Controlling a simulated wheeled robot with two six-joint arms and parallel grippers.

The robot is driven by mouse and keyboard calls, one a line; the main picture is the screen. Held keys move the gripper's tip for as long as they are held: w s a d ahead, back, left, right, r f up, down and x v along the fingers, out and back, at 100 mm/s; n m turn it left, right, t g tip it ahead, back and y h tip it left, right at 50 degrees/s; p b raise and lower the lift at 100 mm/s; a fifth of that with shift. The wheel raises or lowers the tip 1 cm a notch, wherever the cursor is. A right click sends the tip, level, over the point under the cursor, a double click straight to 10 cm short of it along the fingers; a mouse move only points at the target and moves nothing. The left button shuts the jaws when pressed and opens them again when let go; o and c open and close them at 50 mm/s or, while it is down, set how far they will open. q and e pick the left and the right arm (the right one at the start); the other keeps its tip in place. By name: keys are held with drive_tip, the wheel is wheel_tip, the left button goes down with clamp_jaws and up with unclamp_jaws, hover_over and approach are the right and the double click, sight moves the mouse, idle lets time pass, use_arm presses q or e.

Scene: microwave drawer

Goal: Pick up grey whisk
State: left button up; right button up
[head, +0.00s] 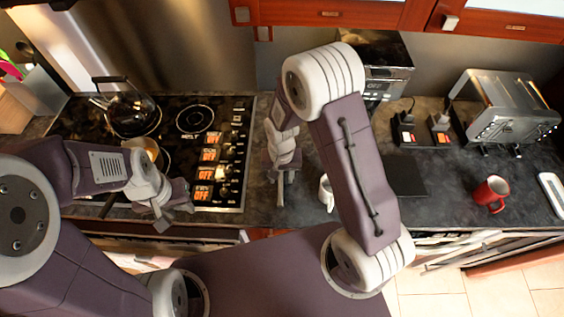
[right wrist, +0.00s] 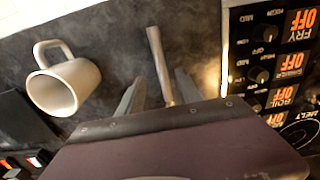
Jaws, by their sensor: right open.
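In the right wrist view, a slim grey handle (right wrist: 157,58), which looks like that of the grey whisk, lies on the dark counter. The whisk's other end is hidden behind the gripper body.
A white mug (right wrist: 64,87) stands close to the right gripper, partly behind my arm in the head view (head: 325,194). The stove (head: 225,195) with a kettle (head: 132,112) is at left. A red mug (head: 491,193) and a toaster (head: 508,108) stand at right.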

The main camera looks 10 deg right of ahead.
sight(281, 185)
drive_tip(key=shift+w+d+f, duration=0.1)
drive_tip(key=shift+d+f, duration=0.05)
drive_tip(key=shift+f, duration=0.35)
drive_tip(key=shift+a+f, duration=0.2)
drive_tip(key=shift+a, duration=0.1)
wheel_tip(281, 185, down, 4)
drive_tip(key=shift+r+p, duration=0.1)
drive_tip(key=shift+p, duration=0.8)
drive_tip(key=shift+d+f, duration=0.1)
drive_tip(key=shift+f, duration=0.45)
drive_tip(key=shift+r, duration=0.15)
clamp_jaws()
